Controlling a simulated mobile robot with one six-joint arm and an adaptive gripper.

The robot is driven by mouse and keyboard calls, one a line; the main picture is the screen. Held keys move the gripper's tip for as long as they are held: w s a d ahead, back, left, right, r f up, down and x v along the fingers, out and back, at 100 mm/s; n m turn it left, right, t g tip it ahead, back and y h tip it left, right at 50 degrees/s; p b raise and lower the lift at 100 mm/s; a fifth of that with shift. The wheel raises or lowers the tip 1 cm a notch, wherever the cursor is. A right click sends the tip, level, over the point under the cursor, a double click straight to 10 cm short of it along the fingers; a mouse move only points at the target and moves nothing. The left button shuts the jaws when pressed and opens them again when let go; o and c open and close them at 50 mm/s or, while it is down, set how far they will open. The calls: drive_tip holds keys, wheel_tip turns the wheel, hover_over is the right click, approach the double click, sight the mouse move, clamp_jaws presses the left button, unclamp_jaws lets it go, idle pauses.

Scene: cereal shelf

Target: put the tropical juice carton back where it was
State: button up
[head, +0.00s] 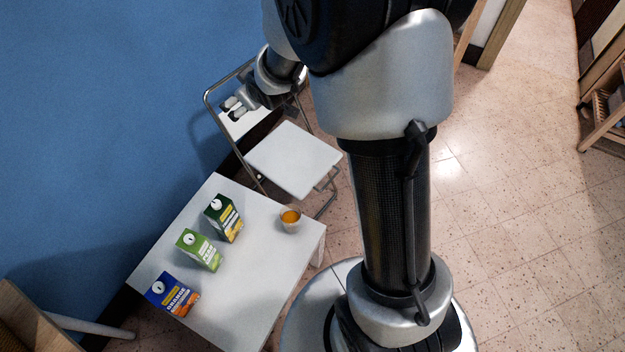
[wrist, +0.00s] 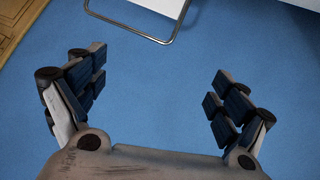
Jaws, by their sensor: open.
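Three juice cartons stand upright in a row on the white table (head: 255,285). The dark green carton (head: 223,219) with a yellow band stands furthest back; it may be the tropical one, but its label is too small to read. A light green carton (head: 199,250) is in the middle. A blue carton (head: 172,295), which seems to read orange, is nearest. A glass of orange liquid (head: 290,218) stands right of the dark green carton. My gripper (head: 238,108) is above and beyond the table, near the folding chair. In the wrist view my gripper (wrist: 158,78) is open and empty, facing the blue wall.
A folding chair (head: 292,158) with a white seat and metal frame stands just beyond the table. The blue wall (head: 110,110) runs along the left. The table's right front part is bare. A wooden shelf (head: 603,120) stands at the far right, with open tiled floor before it.

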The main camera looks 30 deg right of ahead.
drive_tip(key=s+r+m+g+h, duration=0.1)
drive_tip(key=s+r, duration=0.4)
drive_tip(key=s, duration=0.3)
drive_tip(key=s+r+m+g, duration=0.1)
drive_tip(key=s+r+m, duration=0.1)
drive_tip(key=s+r, duration=0.5)
drive_tip(key=s+a+f+m+g, duration=0.1)
drive_tip(key=s+a+g, duration=0.1)
drive_tip(key=s, duration=1.9)
drive_tip(key=shift+g+y, duration=0.3)
drive_tip(key=shift+g, duration=0.3)
